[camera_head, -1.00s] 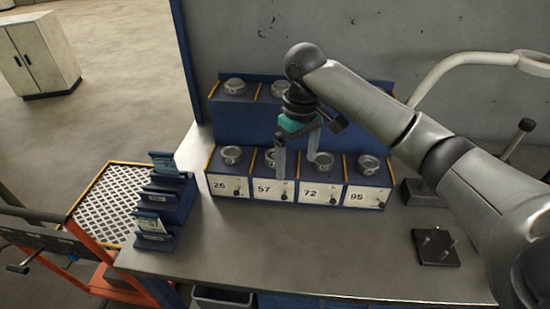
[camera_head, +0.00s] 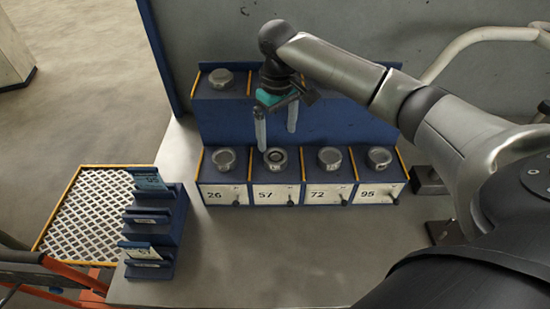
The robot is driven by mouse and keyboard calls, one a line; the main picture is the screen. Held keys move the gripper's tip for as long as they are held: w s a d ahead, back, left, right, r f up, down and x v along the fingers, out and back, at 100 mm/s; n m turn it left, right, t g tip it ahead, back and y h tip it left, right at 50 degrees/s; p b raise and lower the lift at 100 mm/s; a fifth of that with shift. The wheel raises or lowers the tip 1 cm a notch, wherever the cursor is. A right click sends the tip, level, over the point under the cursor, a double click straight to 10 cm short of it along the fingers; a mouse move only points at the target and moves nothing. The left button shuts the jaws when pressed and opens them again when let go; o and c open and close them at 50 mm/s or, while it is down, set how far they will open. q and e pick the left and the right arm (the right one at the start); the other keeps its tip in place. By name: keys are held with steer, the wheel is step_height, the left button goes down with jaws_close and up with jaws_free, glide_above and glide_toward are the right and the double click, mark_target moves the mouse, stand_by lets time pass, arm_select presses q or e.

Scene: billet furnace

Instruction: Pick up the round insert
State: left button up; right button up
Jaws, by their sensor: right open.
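Round grey metal inserts sit on top of the front row of a blue rack, one each in the compartments marked 26 (camera_head: 224,158), 57 (camera_head: 275,158), 72 (camera_head: 329,158) and 95 (camera_head: 379,157). Another round insert (camera_head: 221,78) sits on the upper row at the left. My right gripper (camera_head: 277,138) hangs fingers down, open and empty, just above and behind the insert at 57. The fingers look apart from the insert. My arm hides part of the upper row. My left gripper is not in view.
The blue rack (camera_head: 320,120) stands at the back of the grey table (camera_head: 270,250) against a wall. A blue card holder (camera_head: 168,235) with several cards stands at the left, beside a white mesh tray (camera_head: 85,210). The table in front of the rack is clear.

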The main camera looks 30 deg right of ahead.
mark_target(276, 157)
step_height(276, 157, down, 3)
steer(key=shift+w+r, duration=0.1)
steer(key=shift+w, duration=0.05)
steer(key=shift+f, duration=0.5)
steer(key=f, duration=0.4)
steer(key=shift+w+f, duration=0.2)
steer(key=shift+w, duration=0.05)
steer(key=shift+f, duration=0.3)
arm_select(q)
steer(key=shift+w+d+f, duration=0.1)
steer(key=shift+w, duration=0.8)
arm_select(e)
steer(key=shift+c, duration=0.2)
steer(key=c, duration=0.3)
jaws_close()
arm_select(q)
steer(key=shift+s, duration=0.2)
